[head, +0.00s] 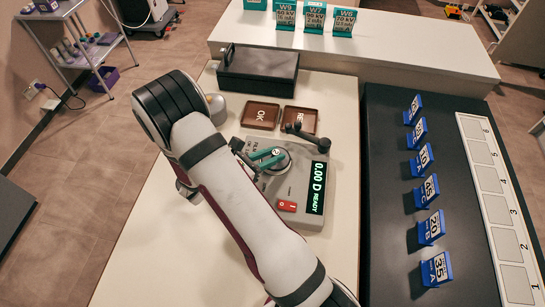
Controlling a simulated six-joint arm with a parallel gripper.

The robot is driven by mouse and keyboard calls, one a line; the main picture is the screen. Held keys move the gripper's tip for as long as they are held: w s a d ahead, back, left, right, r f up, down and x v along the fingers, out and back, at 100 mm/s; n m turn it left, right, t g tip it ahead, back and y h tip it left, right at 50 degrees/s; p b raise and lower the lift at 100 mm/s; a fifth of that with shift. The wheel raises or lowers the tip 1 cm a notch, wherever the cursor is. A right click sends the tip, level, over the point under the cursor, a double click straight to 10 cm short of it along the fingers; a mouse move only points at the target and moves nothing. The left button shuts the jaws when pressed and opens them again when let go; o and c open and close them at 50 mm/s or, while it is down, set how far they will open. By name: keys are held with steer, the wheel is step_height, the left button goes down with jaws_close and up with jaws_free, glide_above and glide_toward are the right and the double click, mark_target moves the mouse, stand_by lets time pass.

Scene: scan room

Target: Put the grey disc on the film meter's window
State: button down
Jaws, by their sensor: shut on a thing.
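The film meter (311,222) is a grey box on the pale table, with a green display reading "0.00 D READY", a red switch and a dark hinged arm at its back. My gripper (270,158), with teal fingers, is low over the round pale part of the meter where the window lies. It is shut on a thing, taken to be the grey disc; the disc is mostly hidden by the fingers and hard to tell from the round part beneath. I cannot tell whether it touches the window.
Two brown trays, one marked OK (261,115), the other partly hidden (299,121), lie behind the meter. A black box (258,70) stands farther back. Several blue number stands (430,229) are on the black bench at right. The table's front left is clear.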

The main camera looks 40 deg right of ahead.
steer(key=shift+f, duration=0.55)
steer(key=shift+f, duration=0.15)
steer(key=c, duration=0.7)
jaws_free()
